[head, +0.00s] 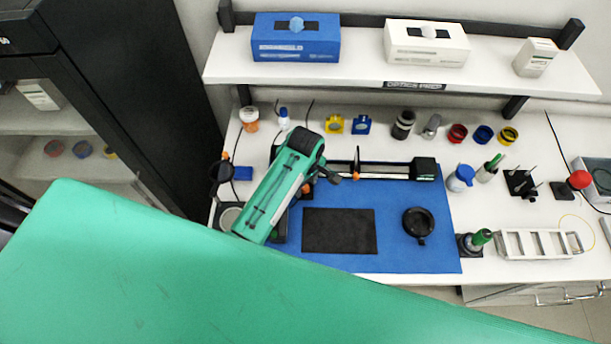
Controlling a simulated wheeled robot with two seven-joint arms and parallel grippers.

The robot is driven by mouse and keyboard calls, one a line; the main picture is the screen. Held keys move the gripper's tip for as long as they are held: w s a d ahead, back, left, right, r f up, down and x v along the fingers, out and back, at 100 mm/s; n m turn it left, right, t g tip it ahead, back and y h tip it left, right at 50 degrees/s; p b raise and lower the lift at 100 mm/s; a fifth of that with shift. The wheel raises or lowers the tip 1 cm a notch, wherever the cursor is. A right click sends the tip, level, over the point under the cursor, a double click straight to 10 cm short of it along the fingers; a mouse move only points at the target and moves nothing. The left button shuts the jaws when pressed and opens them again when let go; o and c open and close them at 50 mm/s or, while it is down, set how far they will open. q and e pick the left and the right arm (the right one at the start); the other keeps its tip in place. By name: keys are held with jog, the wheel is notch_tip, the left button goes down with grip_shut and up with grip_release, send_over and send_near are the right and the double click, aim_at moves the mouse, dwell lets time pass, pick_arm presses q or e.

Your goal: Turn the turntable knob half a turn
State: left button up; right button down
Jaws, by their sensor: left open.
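A round black disc (418,221) with a small stub at its near edge sits on the right part of the blue mat (437,255). It looks like the turntable, but I cannot make out its knob for certain. My left arm comes in from the lower left, and its green and black end part lies over the left side of the mat. My left gripper (331,177) is small and partly hidden by the arm, near the left end of the rail. It is open, with nothing seen in it, and is apart from the disc. My right gripper is out of view.
A black rectangular pad (340,231) lies left of the disc. A rail with a black end block (424,168) runs behind it. A green-topped item in a black holder (478,240) and a pale metal rack (535,244) stand right. Bottles and coloured rings line the back.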

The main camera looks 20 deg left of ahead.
pick_arm(q)
jog(key=shift+s, duration=0.15)
jog(key=shift+c, duration=1.2)
grip_shut()
